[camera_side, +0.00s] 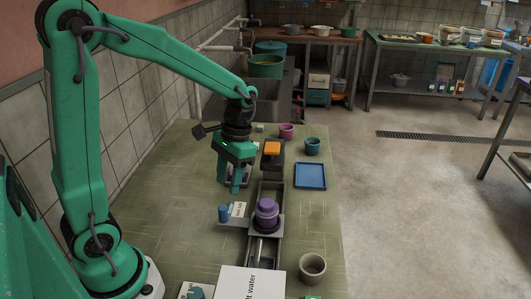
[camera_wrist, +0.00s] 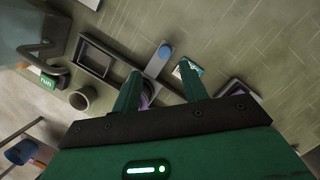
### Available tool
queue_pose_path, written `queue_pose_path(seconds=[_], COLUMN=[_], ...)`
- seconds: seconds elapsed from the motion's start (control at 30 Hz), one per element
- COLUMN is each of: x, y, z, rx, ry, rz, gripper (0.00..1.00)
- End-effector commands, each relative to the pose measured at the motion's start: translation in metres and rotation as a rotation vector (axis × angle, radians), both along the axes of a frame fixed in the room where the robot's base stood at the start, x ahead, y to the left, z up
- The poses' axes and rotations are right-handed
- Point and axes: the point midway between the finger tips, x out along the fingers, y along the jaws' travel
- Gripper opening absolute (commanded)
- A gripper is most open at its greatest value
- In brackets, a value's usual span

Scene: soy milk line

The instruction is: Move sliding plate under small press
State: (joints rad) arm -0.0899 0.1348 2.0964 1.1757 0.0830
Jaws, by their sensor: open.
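The sliding plate (camera_side: 234,223) is a grey bar over a long dark rail frame (camera_side: 271,258), with a blue knob (camera_side: 223,213) upright at its left end. A purple lidded container (camera_side: 266,213) stands on it over the rail. In the wrist view the knob (camera_wrist: 165,51) shows beyond my fingertips, and the purple container is mostly hidden by a finger. A dark unit with an orange top (camera_side: 272,148), apparently the small press, stands at the rail's far end. My gripper (camera_side: 229,187) is open and empty, pointing down left of the rail, above and beyond the knob.
A blue tray (camera_side: 310,176) lies right of the rail. A teal cup (camera_side: 312,146) and a pink cup (camera_side: 287,130) stand near the unit. A grey cup (camera_side: 313,267) and a white sign (camera_side: 249,283) are at the near end.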

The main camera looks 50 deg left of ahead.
Motion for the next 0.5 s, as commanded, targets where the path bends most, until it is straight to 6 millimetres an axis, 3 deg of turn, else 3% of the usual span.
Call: queue_pose_path(seconds=[0.23,0.5], x=[0.007,0.008], y=[0.005,0.006], z=[-0.024,-0.029], rx=[-0.014,-0.018], ry=[0.105,0.126], rz=[0.002,0.002], gripper=[0.43,0.43])
